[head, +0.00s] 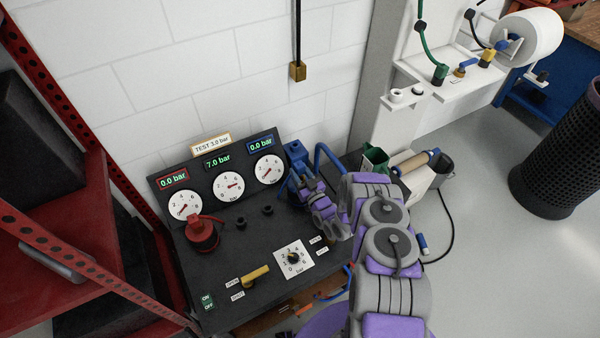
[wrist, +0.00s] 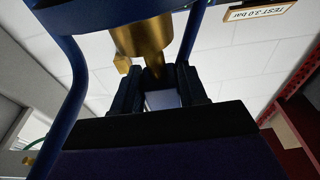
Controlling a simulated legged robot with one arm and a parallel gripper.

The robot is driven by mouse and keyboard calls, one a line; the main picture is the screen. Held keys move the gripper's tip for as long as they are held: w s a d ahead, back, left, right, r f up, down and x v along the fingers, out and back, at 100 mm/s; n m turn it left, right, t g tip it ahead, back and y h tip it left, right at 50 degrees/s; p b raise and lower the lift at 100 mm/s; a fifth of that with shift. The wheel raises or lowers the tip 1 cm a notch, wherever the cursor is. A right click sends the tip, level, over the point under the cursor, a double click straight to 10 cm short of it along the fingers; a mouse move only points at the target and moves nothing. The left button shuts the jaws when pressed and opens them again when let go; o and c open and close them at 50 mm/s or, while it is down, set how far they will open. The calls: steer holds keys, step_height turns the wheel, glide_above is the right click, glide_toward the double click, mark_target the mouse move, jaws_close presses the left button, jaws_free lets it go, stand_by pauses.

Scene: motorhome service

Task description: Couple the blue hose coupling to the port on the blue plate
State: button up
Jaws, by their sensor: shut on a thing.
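The blue hose coupling (head: 296,151) shows as a blue block at the tip of my gripper (head: 303,176), at the right end of the black test panel. My gripper is shut on it. In the wrist view, dark fingers (wrist: 158,90) close around a pale part, with a brass fitting (wrist: 143,38) and blue body (wrist: 95,12) just above. Blue hose (head: 326,158) loops down to the right of the gripper. I cannot make out the blue plate or its port. My arm and gripper cover the panel's right edge, and contact there is hidden.
The black test panel (head: 225,262) carries three gauges, a red coupling (head: 203,233), a yellow lever (head: 254,274) and a dial (head: 293,258). The blue-framed display (head: 261,144) reads 0.0 bar. Red shelving (head: 75,225) stands close on the left.

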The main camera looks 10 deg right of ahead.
mark_target(302, 177)
steer(key=shift+d, duration=0.35)
steer(key=shift+a+f, duration=0.1)
steer(key=shift+f, duration=0.1)
steer(key=shift+f, duration=0.3)
steer(key=shift+f+b, duration=0.5)
steer(key=shift+f, duration=0.15)
steer(key=shift+f, duration=0.35)
steer(key=shift+r, duration=0.15)
